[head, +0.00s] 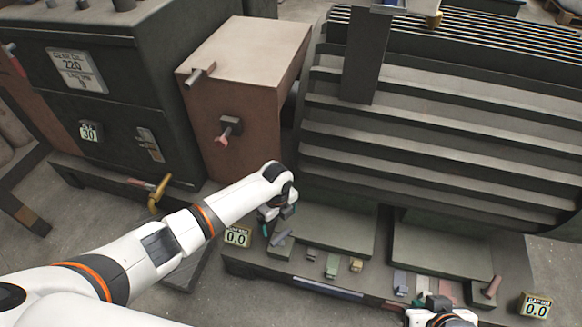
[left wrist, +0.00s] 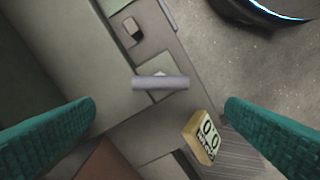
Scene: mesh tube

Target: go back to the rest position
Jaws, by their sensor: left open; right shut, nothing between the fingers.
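My left gripper (head: 274,222) is over the left end of the machine's low base, beside the left yellow counter (head: 237,236) that reads 0.0. In the left wrist view its two teal fingers (left wrist: 160,125) are wide apart with nothing held. A grey lever bar (left wrist: 160,82) lies below and between them, apart from both; the counter (left wrist: 203,138) is near the right finger. The lever also shows in the head view (head: 281,238), next to the gripper. My right gripper (head: 428,299) is at the bottom edge, shut and empty, and mostly cut off.
A brown box (head: 240,90) and a dark cabinet (head: 110,90) stand at the left. Small coloured blocks (head: 332,267), a red-ended lever (head: 491,287) and a second counter (head: 536,308) line the front. Open floor shows at left.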

